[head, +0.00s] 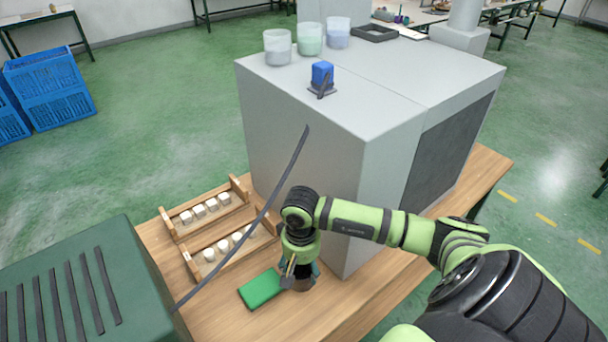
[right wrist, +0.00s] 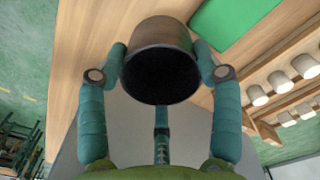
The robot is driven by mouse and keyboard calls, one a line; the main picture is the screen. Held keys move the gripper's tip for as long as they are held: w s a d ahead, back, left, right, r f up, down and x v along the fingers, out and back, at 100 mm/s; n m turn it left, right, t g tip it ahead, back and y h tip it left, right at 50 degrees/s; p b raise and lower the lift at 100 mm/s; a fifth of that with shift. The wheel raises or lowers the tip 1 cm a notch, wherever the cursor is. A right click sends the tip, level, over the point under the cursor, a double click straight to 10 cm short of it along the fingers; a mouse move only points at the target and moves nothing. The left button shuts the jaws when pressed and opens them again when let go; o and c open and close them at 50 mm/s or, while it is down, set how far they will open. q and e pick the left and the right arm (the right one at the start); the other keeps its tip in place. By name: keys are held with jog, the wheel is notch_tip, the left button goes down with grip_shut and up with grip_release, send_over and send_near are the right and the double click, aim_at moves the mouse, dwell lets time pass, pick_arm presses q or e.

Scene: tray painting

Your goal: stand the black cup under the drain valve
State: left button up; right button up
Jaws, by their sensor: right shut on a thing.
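My right gripper (head: 301,272) points down over the wooden table, close to the front face of the large grey cabinet. In the right wrist view its teal fingers (right wrist: 160,68) are shut on the black cup (right wrist: 158,32), one on each side. The cup's dark round opening faces the wrist camera. In the head view the fingers mostly hide the cup, and I cannot tell whether it touches the table. I cannot make out a drain valve for certain. A blue block with a dark lever (head: 322,75) sits on top of the cabinet. My left gripper is out of view.
A green pad (head: 260,289) lies on the table (head: 345,310) just left of the gripper. Wooden racks (head: 190,255) with white pieces stand farther left. The grey cabinet (head: 300,135) bears several pale cups (head: 310,38). A green slotted box (head: 85,280) fills the lower left.

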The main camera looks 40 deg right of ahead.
aim_at(304, 277)
jog(key=shift+s+d+f, duration=0.2)
jog(key=shift+d, duration=0.1)
jog(key=shift+f, duration=0.2)
notch_tip(304, 277, down, 4)
jog(key=shift+r+b, duration=0.15)
jog(key=shift+b, duration=0.9)
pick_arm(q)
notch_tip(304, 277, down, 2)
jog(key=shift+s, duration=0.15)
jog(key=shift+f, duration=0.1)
pick_arm(e)
jog(key=shift+f, duration=0.2)
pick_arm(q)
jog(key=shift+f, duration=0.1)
pick_arm(e)
jog(key=o, duration=1.2)
jog(key=shift+o, duration=0.2)
jog(key=shift+r, duration=0.1)
